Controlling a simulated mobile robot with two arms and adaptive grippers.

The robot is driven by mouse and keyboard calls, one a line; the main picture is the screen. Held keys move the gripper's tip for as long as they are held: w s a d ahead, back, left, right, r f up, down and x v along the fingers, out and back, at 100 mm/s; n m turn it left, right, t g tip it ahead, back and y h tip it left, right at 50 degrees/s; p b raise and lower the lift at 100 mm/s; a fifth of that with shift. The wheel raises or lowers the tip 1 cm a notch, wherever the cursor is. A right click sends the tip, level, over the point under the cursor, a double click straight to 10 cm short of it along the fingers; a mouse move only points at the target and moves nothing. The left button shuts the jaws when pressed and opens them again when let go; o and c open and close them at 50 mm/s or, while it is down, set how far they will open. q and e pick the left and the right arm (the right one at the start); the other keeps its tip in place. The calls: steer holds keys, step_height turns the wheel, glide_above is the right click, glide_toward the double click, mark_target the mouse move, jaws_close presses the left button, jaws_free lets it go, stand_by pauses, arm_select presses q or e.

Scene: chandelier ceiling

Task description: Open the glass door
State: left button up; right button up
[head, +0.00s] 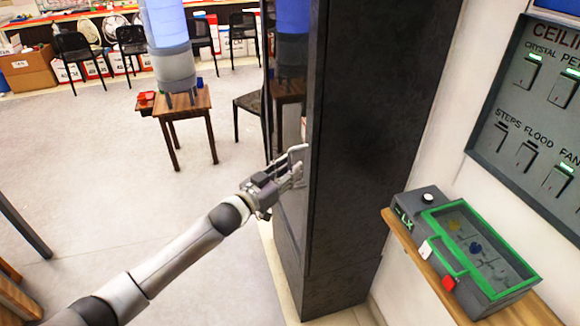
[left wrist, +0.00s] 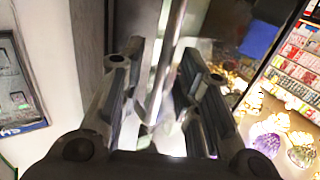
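The glass door (head: 290,95) is on the left face of a tall dark cabinet (head: 365,120) and shows at a steep angle in the head view. It looks shut, though the angle makes this hard to judge. A pale upright handle (head: 298,150) stands out from it. My left gripper (head: 296,176) is at the handle's lower part. In the left wrist view the handle bar (left wrist: 166,65) runs between the two open fingers of my left gripper (left wrist: 163,88), with gaps visible on both sides. Contact cannot be told. My right gripper is not in view.
A box with a green-framed clear lid (head: 470,250) sits on a wooden wall shelf (head: 430,275) at right, below a switch panel (head: 530,120). A small wooden table (head: 185,105) with a water dispenser (head: 170,50) stands behind. The floor left of the cabinet is clear.

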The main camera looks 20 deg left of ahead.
arm_select(q)
steer(key=shift+w+d, duration=0.2)
steer(key=shift+w, duration=0.25)
jaws_close()
